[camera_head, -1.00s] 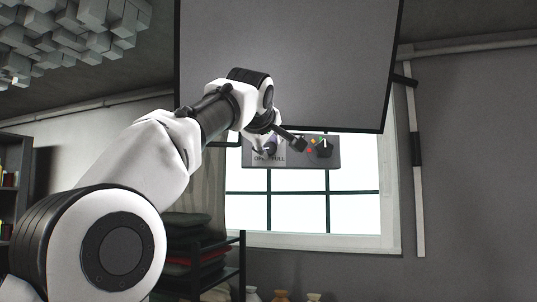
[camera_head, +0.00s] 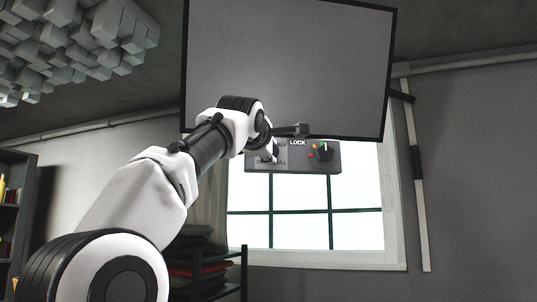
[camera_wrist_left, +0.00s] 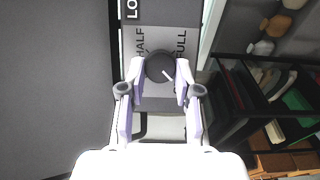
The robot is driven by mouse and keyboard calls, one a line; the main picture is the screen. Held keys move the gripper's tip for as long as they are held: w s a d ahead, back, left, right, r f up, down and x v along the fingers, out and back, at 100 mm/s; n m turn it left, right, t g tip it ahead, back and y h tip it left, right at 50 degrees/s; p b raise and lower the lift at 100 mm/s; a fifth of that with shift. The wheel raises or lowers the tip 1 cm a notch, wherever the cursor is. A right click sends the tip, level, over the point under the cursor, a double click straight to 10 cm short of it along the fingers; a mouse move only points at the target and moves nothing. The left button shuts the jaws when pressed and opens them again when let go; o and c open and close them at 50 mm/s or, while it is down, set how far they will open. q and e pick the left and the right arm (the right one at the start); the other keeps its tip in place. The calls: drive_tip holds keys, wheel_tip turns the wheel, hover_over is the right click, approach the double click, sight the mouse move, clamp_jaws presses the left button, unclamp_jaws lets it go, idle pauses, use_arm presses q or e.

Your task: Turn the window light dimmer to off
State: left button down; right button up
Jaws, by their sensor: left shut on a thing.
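The light dimmer is a round black knob (camera_wrist_left: 160,68) with a white pointer line, on a grey panel (camera_head: 332,164) hanging below the large dark screen. In the left wrist view the pointer slants to the lower right. My left gripper (camera_wrist_left: 160,75) is shut on the knob, one finger on each side. My right gripper is not in view.
A second black knob (camera_head: 322,151) with coloured dots, beside the word LOCK, sits at the panel's right. The dark screen (camera_head: 290,60) is close above the gripper. A window (camera_head: 300,215) is behind. A dark shelf (camera_wrist_left: 245,95) stands at right in the wrist view.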

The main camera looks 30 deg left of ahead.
use_arm(q)
drive_tip(key=shift+s+r, duration=0.1)
drive_tip(key=shift+r, duration=0.1)
drive_tip(key=c, duration=0.9)
unclamp_jaws()
drive_tip(key=shift+o, duration=0.5)
drive_tip(key=shift+w+f, duration=0.2)
drive_tip(key=shift+w, duration=0.1)
drive_tip(key=shift+s, duration=0.1)
